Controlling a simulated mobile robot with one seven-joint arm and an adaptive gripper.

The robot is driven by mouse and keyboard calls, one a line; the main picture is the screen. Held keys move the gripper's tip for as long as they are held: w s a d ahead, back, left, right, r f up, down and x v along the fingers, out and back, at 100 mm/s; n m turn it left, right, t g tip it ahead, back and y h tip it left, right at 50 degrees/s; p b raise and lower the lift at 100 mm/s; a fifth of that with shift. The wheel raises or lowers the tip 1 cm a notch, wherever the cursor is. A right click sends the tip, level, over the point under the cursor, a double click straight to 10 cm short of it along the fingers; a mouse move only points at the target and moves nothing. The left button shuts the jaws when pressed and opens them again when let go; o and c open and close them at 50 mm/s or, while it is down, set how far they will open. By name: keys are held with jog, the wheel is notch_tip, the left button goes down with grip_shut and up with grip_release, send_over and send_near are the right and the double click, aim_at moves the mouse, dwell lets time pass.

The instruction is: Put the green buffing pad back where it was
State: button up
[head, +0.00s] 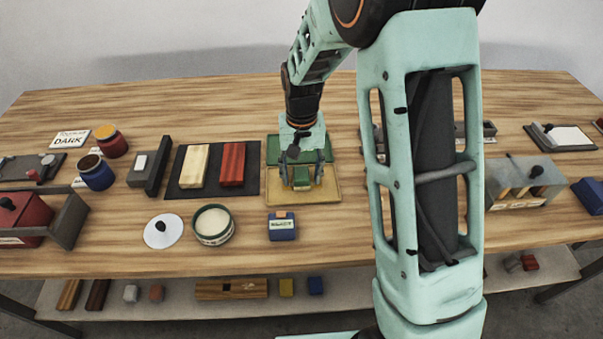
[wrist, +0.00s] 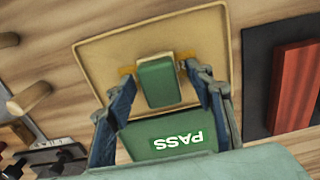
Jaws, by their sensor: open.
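The green buffing pad (wrist: 158,84) is a small block over the tan tray (wrist: 95,60), close to its edge with the green tray marked PASS (wrist: 172,140). In the head view the tan tray (head: 279,196) lies in front of the green tray (head: 272,150). My gripper (wrist: 161,88) is open, with one finger on each side of the pad and gaps between. In the head view my gripper (head: 301,182) is low over the tan tray and partly hides the pad. I cannot tell whether the pad touches the tray.
A dark mat (head: 212,192) with a cream block (head: 194,165) and a red block (head: 232,164) is left of the trays. A labelled blue box (head: 282,228) and a round tin (head: 213,226) stand in front. My arm hides part of the table right of the trays.

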aim_at(302, 173)
notch_tip(302, 173, up, 12)
jog(key=shift+r+p, duration=0.2)
jog(key=shift+p, duration=0.15)
dwell(0.5)
